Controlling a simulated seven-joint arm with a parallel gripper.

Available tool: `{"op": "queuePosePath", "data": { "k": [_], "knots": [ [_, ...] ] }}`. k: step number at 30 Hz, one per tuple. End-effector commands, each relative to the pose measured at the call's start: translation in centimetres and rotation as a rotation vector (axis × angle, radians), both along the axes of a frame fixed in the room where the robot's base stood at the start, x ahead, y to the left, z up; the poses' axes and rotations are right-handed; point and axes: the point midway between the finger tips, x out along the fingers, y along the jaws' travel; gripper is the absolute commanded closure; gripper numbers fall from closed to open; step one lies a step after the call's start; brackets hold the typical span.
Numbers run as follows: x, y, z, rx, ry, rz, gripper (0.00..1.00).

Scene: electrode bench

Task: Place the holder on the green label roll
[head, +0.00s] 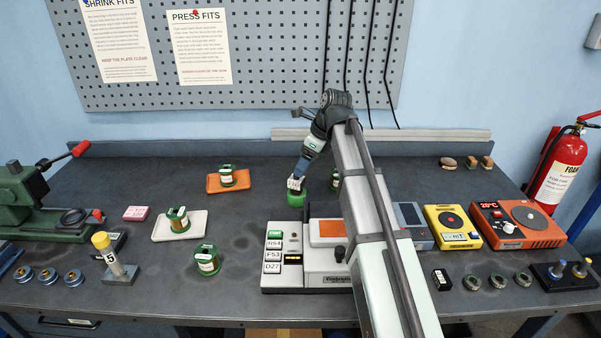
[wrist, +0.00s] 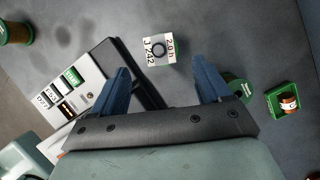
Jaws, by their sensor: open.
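The holder (head: 294,185) is a small white block with printed labels. In the wrist view the holder (wrist: 158,50) shows "J 242", "2.0 h" and a dark ring at its middle. In the head view it appears to rest on the bright green label roll (head: 295,199), which shows directly below it. My gripper (head: 297,178) is open just above the holder. In the wrist view the fingers (wrist: 163,82) are wide apart, and the holder lies past the tips, between them, with nothing gripped.
The white instrument (head: 278,282) stands close in front. A dark green spool (head: 336,181) stands just right of my gripper. More spools sit on an orange tray (head: 245,181), a white tray (head: 200,229) and the bench. The wrist view shows a small green tray (wrist: 273,112).

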Motion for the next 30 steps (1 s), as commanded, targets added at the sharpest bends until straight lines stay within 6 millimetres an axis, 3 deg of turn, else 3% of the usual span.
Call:
{"op": "queuePosePath", "data": {
  "k": [9,23,26,30],
  "knots": [
    [-0.5,-1.2,3.1,0.000,0.001,0.000,0.23],
    [-0.6,-1.2,3.4,0.001,0.000,0.001,0.23],
    [-0.5,-0.2,3.3,0.003,-0.013,0.012,0.23],
    [-0.3,3.8,2.8,0.013,-0.063,0.050,0.23]
  ]
}}
